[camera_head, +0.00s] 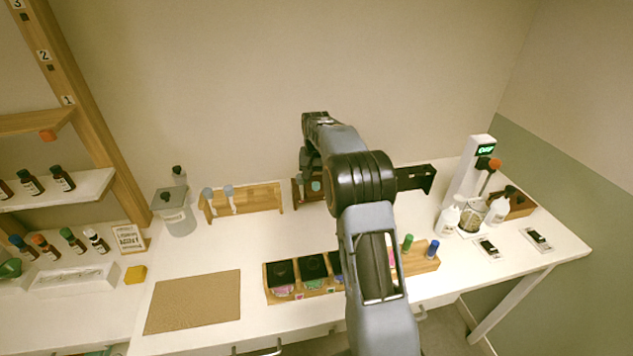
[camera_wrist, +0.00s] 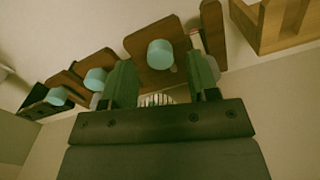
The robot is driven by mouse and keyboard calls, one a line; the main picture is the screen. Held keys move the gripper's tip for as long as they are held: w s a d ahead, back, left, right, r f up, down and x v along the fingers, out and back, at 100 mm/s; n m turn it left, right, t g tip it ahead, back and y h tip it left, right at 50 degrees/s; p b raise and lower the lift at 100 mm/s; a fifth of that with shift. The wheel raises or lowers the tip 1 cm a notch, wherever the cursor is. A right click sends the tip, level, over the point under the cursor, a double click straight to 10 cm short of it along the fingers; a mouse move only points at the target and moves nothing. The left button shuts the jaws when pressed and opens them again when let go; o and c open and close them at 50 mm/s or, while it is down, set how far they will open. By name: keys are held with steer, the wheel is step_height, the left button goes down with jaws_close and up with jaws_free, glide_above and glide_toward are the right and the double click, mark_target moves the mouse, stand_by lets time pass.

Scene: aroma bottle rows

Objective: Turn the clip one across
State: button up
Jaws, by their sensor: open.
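A wooden holder (camera_head: 297,191) stands at the back of the table, behind my arm; a pale blue round knob (camera_head: 316,185) shows on it. In the wrist view, several upright wooden plates carry pale blue round knobs, one of them (camera_wrist: 160,53) beyond and between my finger ends. I cannot tell which of these is the clip. My gripper (camera_wrist: 163,82) is open, with its two dark fingers apart and close to the plates. A ribbed pale piece (camera_wrist: 157,99) shows between the fingers, partly hidden. In the head view, my arm hides much of the holder.
A wooden rack with tubes (camera_head: 262,199) stands left of the holder and a black rack (camera_head: 415,179) right of it. A compartment box (camera_head: 284,295) and a block with colored pegs (camera_head: 420,262) stand in front. A brown mat (camera_head: 193,302) lies front left.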

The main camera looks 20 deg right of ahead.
steer(key=shift+f, duration=0.95)
steer(key=c, duration=0.9)
